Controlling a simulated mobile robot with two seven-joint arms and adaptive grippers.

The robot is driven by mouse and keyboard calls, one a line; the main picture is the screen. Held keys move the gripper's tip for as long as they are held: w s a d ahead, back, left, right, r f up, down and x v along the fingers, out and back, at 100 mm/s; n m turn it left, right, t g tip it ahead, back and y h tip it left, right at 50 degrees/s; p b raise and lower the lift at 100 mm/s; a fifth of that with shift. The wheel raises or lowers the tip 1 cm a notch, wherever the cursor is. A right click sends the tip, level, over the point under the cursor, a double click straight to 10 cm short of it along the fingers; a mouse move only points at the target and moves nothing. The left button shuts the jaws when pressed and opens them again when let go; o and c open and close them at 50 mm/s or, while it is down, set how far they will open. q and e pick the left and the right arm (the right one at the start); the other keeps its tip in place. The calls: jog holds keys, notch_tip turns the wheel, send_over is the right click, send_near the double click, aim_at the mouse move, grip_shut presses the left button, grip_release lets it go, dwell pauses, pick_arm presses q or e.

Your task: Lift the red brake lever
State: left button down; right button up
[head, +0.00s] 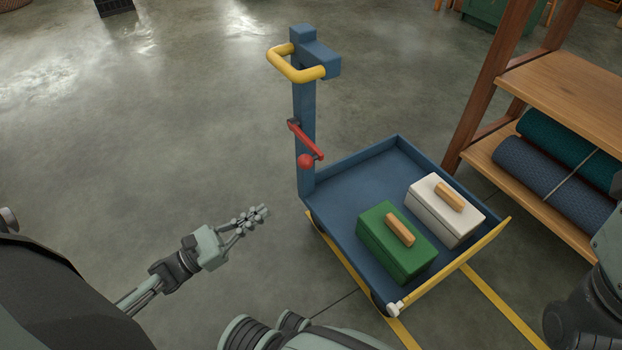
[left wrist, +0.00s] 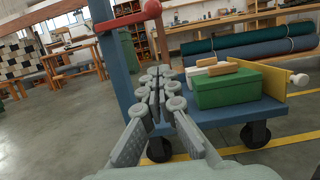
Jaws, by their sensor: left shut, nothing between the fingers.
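The red brake lever (head: 306,140) is fixed to the blue post (head: 304,95) of a cart and slants down to the right. My right gripper is not in view; only part of my right arm shows at the right edge.
The blue cart tray (head: 350,180) holds a green box (head: 385,245) and a white box (head: 430,215). A yellow handle (head: 290,68) tops the post. A wooden shelf (head: 570,90) with rolled mats stands right. The floor left of the cart is clear.

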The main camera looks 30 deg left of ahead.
pick_arm(q)
jog(key=shift+s+r, duration=0.1)
jog(key=shift+s, duration=0.05)
jog(key=w+d+r, duration=0.5)
jog(key=w+r, duration=0.1)
jog(key=w, duration=0.2)
jog(key=shift+w+r, duration=0.2)
jog(key=shift+w, duration=0.05)
dwell(0.4)
jog(key=shift+r, duration=0.1)
